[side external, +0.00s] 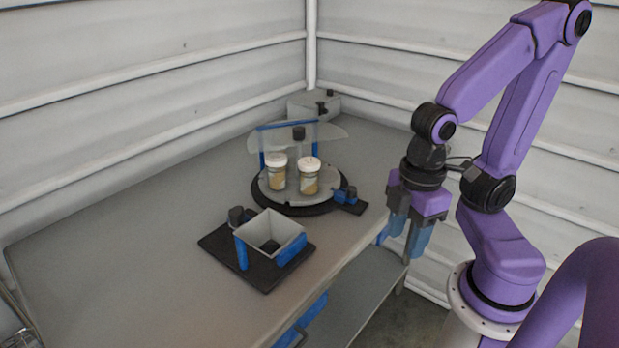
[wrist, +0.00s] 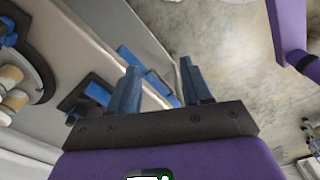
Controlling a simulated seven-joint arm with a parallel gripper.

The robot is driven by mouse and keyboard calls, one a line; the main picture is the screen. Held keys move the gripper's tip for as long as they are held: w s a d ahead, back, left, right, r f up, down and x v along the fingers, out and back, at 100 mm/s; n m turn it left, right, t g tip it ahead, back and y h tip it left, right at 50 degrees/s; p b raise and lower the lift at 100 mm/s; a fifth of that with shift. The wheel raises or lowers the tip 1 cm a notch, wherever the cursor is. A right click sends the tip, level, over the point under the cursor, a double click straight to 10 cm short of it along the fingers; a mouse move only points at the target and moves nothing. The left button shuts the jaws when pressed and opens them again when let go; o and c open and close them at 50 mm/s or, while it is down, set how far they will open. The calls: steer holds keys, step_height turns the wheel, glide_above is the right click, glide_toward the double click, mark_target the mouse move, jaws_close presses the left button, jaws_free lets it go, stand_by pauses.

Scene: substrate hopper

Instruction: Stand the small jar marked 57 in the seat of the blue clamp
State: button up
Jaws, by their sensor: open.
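Two small jars with white lids and tan contents, a left jar (side external: 277,175) and a right jar (side external: 309,179), stand upright on a round grey turntable (side external: 292,200). No number is readable on either, so I cannot tell which is 57. My gripper (side external: 408,234) is open and empty, pointing down beyond the table's right edge, apart from jars and clamp. Its blue fingers (wrist: 158,68) are spread in the wrist view.
A square grey hopper (side external: 285,225) with blue legs stands on a black plate in front of the turntable. A blue frame (side external: 260,143) and clear panel rise behind the jars. A grey box (side external: 305,105) is in the back corner. The table's left is clear.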

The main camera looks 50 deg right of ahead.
steer(key=o, duration=0.6)
steer(key=shift+w, duration=0.15)
steer(key=shift+o, duration=0.2)
steer(key=w+a+r+n, duration=0.2)
steer(key=w+n, duration=0.2)
steer(key=w, duration=0.5)
steer(key=n, duration=1.3)
glide_above(309, 161)
steer(key=shift+a+r, duration=0.1)
steer(key=shift+a, duration=0.05)
steer(key=shift+f, duration=4.5)
